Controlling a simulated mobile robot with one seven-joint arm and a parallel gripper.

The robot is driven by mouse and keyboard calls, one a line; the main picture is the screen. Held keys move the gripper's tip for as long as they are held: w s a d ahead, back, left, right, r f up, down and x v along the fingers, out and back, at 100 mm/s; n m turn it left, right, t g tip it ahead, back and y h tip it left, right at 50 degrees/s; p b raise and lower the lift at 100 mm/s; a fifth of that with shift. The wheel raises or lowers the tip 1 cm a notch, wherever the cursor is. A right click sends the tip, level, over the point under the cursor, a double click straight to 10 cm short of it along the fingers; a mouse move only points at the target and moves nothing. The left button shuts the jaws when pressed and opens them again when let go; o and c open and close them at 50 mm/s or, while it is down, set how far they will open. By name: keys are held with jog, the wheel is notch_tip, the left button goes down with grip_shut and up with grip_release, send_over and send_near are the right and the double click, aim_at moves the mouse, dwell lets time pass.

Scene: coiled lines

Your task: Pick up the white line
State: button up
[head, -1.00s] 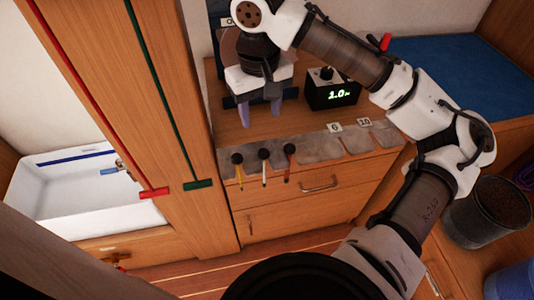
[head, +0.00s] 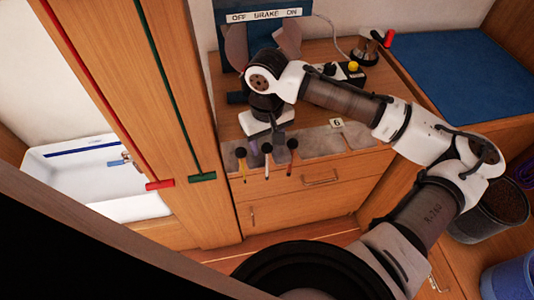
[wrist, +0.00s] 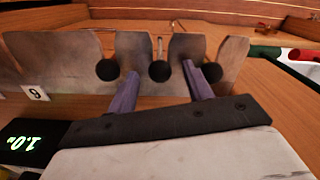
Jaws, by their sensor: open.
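The white line (head: 267,169) hangs over the front edge of the counter, between a yellow line (head: 245,173) and a red-orange line (head: 289,167). Each ends in a black ball at the edge. The white line's black ball (head: 267,148) is the middle one. It shows in the wrist view (wrist: 159,71) too, with a thin piece of the white line (wrist: 160,46) beyond it. My gripper (wrist: 160,70) is open, its purple fingers either side of the middle ball. I cannot tell whether they touch it. The outer balls lie outside the fingers.
Grey notched plates (wrist: 58,62) line the counter edge, close around the fingers. A black box with a lit display (wrist: 30,141) stands near my gripper. A wooden post with red and green strips (head: 140,110) rises at left. A blue mat (head: 455,80) lies at right.

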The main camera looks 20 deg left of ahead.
jog(key=shift+c, duration=0.3)
grip_shut()
jog(key=shift+r, duration=0.15)
